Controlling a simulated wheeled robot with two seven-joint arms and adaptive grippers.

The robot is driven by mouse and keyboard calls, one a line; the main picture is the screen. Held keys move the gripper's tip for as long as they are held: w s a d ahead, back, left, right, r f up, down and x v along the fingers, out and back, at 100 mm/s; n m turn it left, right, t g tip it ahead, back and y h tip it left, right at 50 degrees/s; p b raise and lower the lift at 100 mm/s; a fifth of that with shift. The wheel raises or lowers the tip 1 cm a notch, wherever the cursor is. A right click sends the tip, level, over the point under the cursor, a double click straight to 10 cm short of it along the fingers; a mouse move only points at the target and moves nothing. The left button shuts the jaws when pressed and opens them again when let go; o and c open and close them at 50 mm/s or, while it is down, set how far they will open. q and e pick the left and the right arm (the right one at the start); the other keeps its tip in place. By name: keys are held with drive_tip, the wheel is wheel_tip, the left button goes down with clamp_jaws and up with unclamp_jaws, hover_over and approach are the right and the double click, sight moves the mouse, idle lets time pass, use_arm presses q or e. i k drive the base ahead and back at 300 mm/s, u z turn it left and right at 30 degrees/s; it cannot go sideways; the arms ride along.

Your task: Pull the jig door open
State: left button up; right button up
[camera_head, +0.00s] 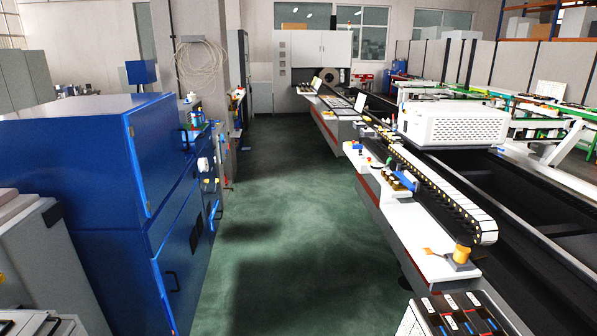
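A large blue cabinet (70,165) stands at the left. Its side facing the aisle has an upper blue door panel (154,155) and a lower blue door panel (182,250), and both look closed. No label shows, so I cannot tell which panel is the jig door. Neither of my grippers is in view.
A clear green floor aisle (290,220) runs ahead. A long white machine bench (415,225) with a cable chain (440,190) borders it on the right. Black striped items (458,315) lie at the bottom right. Grey cabinets (40,260) stand in front of the blue cabinet.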

sight(154, 129)
drive_tip(key=i, duration=2)
drive_tip(key=u, duration=0.75)
drive_tip(key=i, duration=1.95)
drive_tip(key=u, duration=0.85)
